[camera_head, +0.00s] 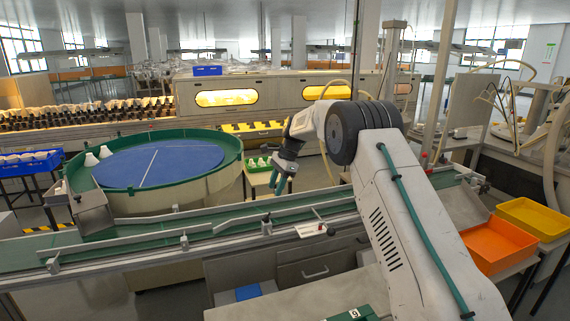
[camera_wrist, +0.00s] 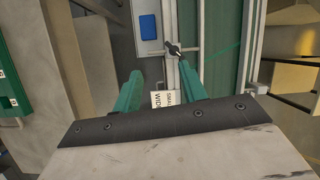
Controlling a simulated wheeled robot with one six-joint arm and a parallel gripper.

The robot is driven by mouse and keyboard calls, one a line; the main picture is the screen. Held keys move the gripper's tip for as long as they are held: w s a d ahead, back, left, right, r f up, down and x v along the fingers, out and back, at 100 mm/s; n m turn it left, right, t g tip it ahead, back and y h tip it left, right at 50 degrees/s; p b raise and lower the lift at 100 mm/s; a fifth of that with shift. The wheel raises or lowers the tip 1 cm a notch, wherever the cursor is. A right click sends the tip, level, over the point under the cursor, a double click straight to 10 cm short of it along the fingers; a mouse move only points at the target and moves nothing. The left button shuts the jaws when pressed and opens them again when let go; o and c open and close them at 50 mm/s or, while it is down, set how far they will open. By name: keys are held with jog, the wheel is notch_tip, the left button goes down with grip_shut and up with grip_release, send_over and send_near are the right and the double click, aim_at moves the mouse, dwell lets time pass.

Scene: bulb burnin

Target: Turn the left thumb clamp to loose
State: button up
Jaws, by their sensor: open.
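My gripper (camera_head: 281,184) hangs above the conveyor's guide rail in the head view, pointing down. In the wrist view its two teal fingers (camera_wrist: 158,75) are apart with nothing held between them. A dark thumb clamp (camera_wrist: 173,48) on a thin metal rod shows just beyond the right fingertip; the gripper does not surround it. I cannot tell whether it is tight or loose. A white card (camera_wrist: 167,99) with printed words, one looking like WIDE, lies between the fingers. Clamp brackets along the rail in the head view include one at the left (camera_head: 184,243) and one nearer my gripper (camera_head: 266,227).
The conveyor (camera_head: 130,258) runs across the front. A round table with a blue top (camera_head: 160,165) and green rim stands behind it. Orange (camera_head: 497,246) and yellow (camera_head: 533,217) bins stand at the right. A blue object (camera_wrist: 148,27) lies beside the rail in the wrist view.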

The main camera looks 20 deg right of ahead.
jog(key=s+r+n+h, duration=0.1)
jog(key=s+r+n, duration=0.3)
jog(key=s+r, duration=0.8)
jog(key=shift+a+r, duration=0.45)
jog(key=shift+r, duration=0.15)
